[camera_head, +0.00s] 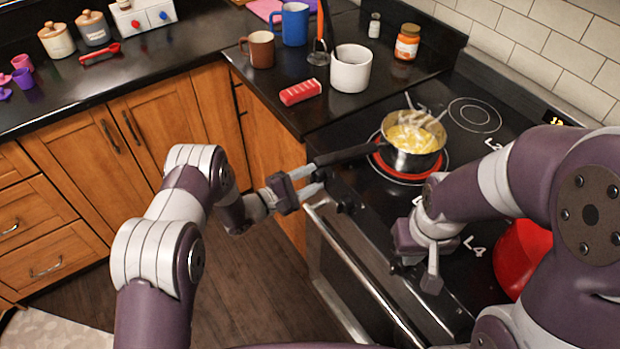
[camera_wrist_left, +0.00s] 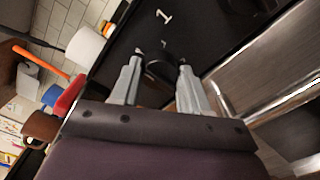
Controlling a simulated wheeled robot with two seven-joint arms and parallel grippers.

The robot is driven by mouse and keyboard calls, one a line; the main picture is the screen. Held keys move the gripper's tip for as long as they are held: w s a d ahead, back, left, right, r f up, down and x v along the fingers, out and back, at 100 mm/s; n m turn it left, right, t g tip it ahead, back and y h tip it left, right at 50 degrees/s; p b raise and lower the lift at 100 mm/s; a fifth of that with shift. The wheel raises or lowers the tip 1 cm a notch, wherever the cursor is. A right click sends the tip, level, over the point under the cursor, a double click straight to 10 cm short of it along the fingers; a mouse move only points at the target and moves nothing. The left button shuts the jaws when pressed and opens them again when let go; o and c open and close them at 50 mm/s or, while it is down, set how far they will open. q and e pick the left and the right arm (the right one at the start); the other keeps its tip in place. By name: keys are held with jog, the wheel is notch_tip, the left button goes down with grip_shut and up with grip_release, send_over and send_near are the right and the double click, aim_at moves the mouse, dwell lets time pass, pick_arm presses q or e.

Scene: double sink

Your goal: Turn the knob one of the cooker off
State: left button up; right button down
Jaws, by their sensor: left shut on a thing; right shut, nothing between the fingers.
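The cooker (camera_head: 465,185) has a black glass top and a row of dark knobs on its front edge. My left gripper (camera_head: 322,178) is at the front left corner of the cooker. In the left wrist view its two fingers (camera_wrist_left: 160,72) are on either side of a dark knob (camera_wrist_left: 163,68), below a white "1" mark, and shut on it. In the head view this knob is mostly hidden by the gripper. My right gripper (camera_head: 432,278) is shut and empty over the front right of the cooker.
A pot (camera_head: 415,158) with yellow food stands on a glowing red ring (camera_head: 383,168); its long handle reaches left above my left gripper. A red pot or kettle (camera_head: 525,262) is at the right. Mugs (camera_head: 350,75) and a red block (camera_head: 300,92) stand on the left counter.

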pick_arm(q)
jog(key=shift+w+r, duration=0.1)
dwell(0.3)
jog(key=o, duration=1)
jog(key=shift+o, duration=0.2)
jog(key=shift+a, duration=0.1)
jog(key=b+v, duration=0.1)
jog(key=v, duration=1.1)
jog(key=shift+s+a, duration=0.2)
